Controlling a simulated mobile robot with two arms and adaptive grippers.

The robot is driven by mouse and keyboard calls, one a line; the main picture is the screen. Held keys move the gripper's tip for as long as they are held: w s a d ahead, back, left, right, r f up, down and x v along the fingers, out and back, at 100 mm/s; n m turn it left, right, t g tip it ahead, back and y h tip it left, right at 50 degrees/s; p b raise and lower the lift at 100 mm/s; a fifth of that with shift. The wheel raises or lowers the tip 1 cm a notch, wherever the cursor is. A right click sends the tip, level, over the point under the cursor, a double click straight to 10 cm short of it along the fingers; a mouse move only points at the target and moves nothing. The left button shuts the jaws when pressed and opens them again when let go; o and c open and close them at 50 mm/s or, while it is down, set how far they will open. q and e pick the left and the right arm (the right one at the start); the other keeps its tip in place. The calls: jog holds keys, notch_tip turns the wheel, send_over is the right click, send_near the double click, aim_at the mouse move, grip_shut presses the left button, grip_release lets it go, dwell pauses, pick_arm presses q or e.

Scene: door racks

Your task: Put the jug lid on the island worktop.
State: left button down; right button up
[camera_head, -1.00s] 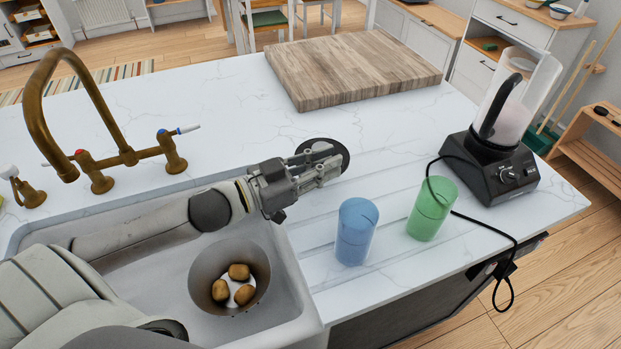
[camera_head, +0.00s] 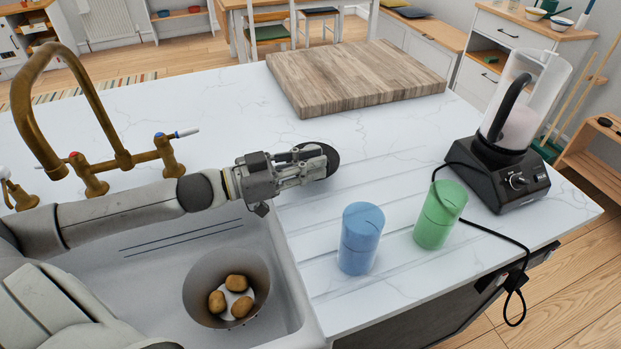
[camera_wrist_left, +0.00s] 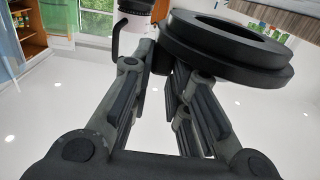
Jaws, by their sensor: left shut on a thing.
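The jug lid (camera_head: 331,159) is a round black disc with a raised rim. My left gripper (camera_head: 318,167) is shut on it and partly hides it in the head view. The lid appears over the island worktop (camera_head: 225,110), between the wooden board and the cups; I cannot tell whether it touches the surface. In the left wrist view the lid (camera_wrist_left: 225,45) is a thick black ring at the ends of the gripper's fingers (camera_wrist_left: 165,75). My right gripper is not in view.
A blue cup (camera_head: 359,240) and a green cup (camera_head: 439,216) stand near the front edge. A blender (camera_head: 508,175) with a clear jug and cable is at right. A wooden board (camera_head: 355,78) lies behind. The sink (camera_head: 170,255) holds a bowl of potatoes (camera_head: 227,297), beside a brass tap (camera_head: 75,95).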

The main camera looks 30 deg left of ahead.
pick_arm(q)
jog(key=shift+f, duration=1.95)
jog(key=shift+d+f, duration=0.1)
jog(key=shift+f, duration=0.05)
jog(key=c, duration=1.4)
grip_release()
jog(key=shift+s, duration=0.1)
jog(key=shift+s+a, duration=0.4)
jog(key=shift+a, duration=0.05)
jog(key=v, duration=0.3)
jog(key=shift+s+a, duration=0.1)
jog(key=shift+s, duration=0.05)
jog(key=shift+p+v, duration=1.45)
jog(key=shift+v, duration=2.25)
